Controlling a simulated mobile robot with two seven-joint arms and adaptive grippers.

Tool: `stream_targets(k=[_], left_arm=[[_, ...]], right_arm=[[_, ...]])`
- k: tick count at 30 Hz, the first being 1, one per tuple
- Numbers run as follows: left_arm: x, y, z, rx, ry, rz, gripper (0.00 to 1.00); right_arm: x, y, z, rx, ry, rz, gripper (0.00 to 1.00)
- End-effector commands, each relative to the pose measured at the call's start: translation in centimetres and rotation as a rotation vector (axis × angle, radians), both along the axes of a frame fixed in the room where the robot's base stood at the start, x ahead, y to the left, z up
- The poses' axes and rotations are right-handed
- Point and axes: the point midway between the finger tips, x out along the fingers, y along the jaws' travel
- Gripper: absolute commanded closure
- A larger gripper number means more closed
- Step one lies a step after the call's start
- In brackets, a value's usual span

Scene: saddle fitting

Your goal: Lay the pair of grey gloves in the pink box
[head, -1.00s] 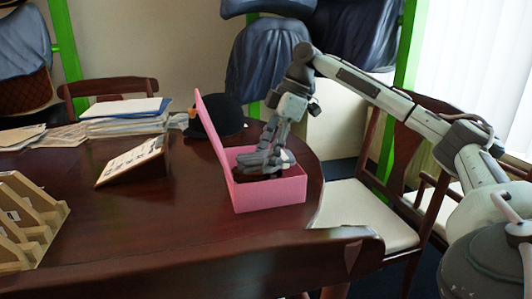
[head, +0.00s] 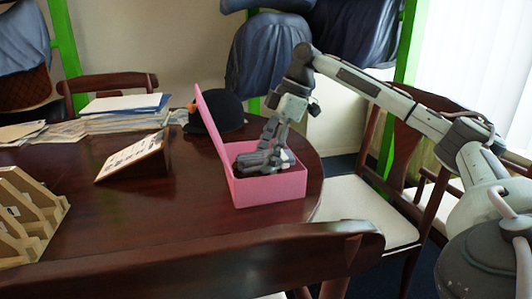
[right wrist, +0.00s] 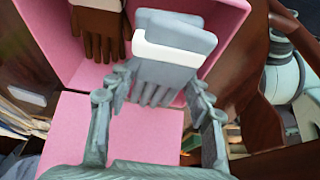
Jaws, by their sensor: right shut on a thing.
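The pink box (head: 272,190) stands open on the table, its lid (head: 213,130) raised on the left side. My right gripper (head: 270,150) reaches down into the box opening from above. It is shut on the pair of grey gloves (right wrist: 165,72), which have a pale band across the cuffs. The gloves also show in the head view (head: 252,161), at the level of the box opening. Whether they touch the box floor is hidden. In the right wrist view the gripper (right wrist: 158,88) has a finger on each side of the gloves. My left gripper is not in view.
Brown gloves (right wrist: 100,28) with a white band lie in the box beside the grey pair. A black cap (head: 222,114) is behind the lid. A tilted board (head: 135,157), paper stacks (head: 125,117) and a wooden rack (head: 28,220) stand left. Chairs surround the table.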

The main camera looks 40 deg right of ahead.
Motion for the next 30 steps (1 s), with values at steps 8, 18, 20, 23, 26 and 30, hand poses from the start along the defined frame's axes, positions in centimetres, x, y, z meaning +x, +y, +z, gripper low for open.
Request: stream_targets(k=[8, 18, 20, 23, 26, 30], left_arm=[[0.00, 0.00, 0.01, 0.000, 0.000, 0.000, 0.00], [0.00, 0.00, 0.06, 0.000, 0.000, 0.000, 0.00], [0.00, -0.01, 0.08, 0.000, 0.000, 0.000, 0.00], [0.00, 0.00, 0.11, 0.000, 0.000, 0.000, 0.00], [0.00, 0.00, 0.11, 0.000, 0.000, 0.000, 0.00], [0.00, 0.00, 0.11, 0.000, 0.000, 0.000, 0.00]], right_arm=[[0.00, 0.00, 0.02, 0.000, 0.000, 0.000, 0.78], [-0.01, 0.00, -0.43, 0.000, 0.001, 0.000, 0.78], [-0.02, 0.00, -0.57, 0.000, 0.001, 0.000, 0.78], [-0.03, 0.00, -0.81, 0.000, 0.001, 0.000, 0.78], [-0.02, 0.00, -0.92, 0.000, 0.001, 0.000, 0.78], [-0.01, 0.00, -0.90, 0.000, 0.000, 0.001, 0.78]])
